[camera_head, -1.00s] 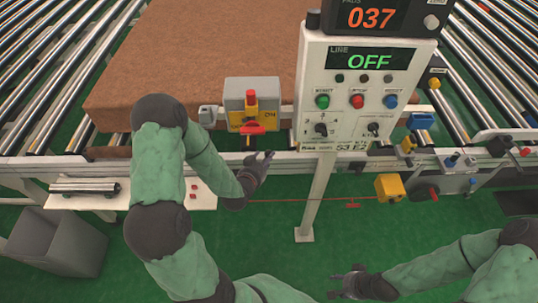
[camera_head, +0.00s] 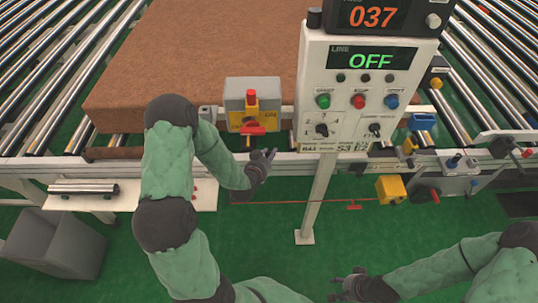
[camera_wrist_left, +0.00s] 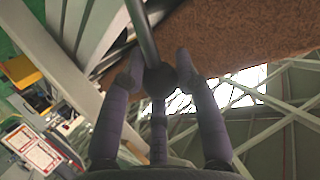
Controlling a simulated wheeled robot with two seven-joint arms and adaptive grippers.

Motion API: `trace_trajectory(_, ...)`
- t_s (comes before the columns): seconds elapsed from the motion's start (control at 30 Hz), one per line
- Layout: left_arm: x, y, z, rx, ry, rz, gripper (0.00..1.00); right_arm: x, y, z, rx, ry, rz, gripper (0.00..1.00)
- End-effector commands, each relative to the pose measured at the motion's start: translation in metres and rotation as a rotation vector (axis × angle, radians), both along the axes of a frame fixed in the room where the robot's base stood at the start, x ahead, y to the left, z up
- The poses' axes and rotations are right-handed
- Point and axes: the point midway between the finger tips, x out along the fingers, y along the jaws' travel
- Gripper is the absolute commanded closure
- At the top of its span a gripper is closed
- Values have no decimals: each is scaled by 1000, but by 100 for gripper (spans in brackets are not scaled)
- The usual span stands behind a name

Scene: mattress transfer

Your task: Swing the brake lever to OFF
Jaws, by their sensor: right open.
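A grey box (camera_head: 236,92) with a yellow plate stands by the conveyor edge. It carries a red upright part (camera_head: 251,98) and a red handle (camera_head: 252,128); its lettering is too small to read. I cannot tell for certain which part is the brake lever. My left gripper (camera_head: 268,160) is open just below and right of this box, apart from the red handle. In the left wrist view, a grey rod (camera_wrist_left: 142,32) meets a dark round part between my spread fingers; contact is unclear. My right gripper (camera_head: 338,284) is open and empty over the green floor.
A white control panel (camera_head: 312,80) on a post (camera_head: 317,200) stands right of my left gripper, its display reading OFF. A brown mattress (camera_head: 200,50) lies on the rollers behind. A yellow box (camera_head: 389,188) and small levers line the right rail. A grey bin (camera_head: 60,245) stands lower left.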

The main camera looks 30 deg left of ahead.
Motion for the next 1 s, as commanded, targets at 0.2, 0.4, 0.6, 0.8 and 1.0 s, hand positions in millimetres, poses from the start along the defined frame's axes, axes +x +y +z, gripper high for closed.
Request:
trace_trajectory(0.2, -1, 3, 2, -8, -10, 0, 100, 0, 0, -2, 0, 0, 0, 54)
trace_trajectory(0.4, -7, 15, 6, -64, -47, 3, 100, 0, 0, -12, 0, 0, 0, 54)
trace_trajectory(0.6, -22, 40, 12, -181, -121, 4, 100, 0, 0, -29, 0, 0, 0, 54)
trace_trajectory(0.8, -41, 71, 16, -334, -215, 5, 100, 0, 0, -48, 0, 0, 0, 54)
trace_trajectory(1.0, -60, 101, 15, -485, -307, 4, 100, 0, 0, -62, 0, 0, 0, 54)
